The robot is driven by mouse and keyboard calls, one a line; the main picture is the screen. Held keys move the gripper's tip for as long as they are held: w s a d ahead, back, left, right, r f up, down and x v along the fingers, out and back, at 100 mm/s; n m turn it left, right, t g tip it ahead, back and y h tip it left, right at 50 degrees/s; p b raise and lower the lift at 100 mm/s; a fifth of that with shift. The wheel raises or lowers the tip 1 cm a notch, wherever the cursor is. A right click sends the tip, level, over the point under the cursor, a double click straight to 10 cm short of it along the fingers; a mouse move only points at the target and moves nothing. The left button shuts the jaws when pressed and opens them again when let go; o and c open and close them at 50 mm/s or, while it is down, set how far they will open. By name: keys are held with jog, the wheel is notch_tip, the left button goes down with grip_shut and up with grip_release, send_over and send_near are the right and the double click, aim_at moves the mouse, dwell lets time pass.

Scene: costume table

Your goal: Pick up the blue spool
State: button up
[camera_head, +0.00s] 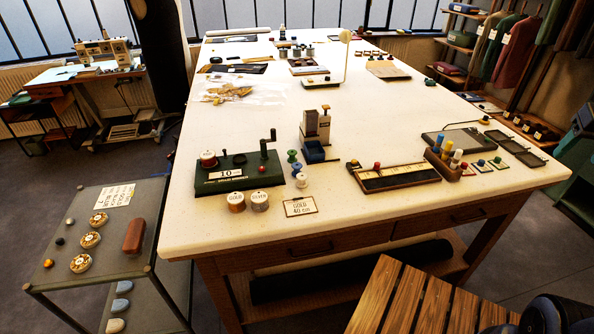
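A blue spool (296,169) stands on the large cream-topped table, just right of a green winding device (238,174). It is the middle one of a short row of spools. A blue-green spool (291,157) stands just behind it and a white spool (301,181) just in front. The spools are small here, and I cannot tell whether they touch.
A blue-based boxy device (315,136) is behind right, a long dark tray (397,177) right. A wooden slatted surface (415,300) is in the foreground.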

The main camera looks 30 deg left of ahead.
jog(key=w+a+n+g, duration=0.1)
jog(key=w+a+n, duration=0.2)
jog(key=w+a, duration=0.35)
jog(key=w+a+n, duration=0.3)
jog(key=a, duration=0.7)
jog(key=w+a+f+n+g, duration=0.1)
jog(key=a+n, duration=0.1)
jog(key=a, duration=0.7)
jog(key=w+a+f+n+g, duration=0.1)
jog(key=a+f+n, duration=0.1)
jog(key=a, duration=0.6)
jog(key=n+g, duration=0.1)
jog(key=n, duration=0.7)
send_over(297, 165)
jog(key=f, duration=2)
jog(key=shift+s+d+f, duration=0.15)
jog(key=shift+s+f, duration=0.25)
jog(key=shift+w+f, duration=0.2)
jog(key=shift+f, duration=1.1)
jog(key=shift+w+f, duration=0.15)
jog(key=shift+f, duration=1.1)
jog(key=shift+c, duration=0.2)
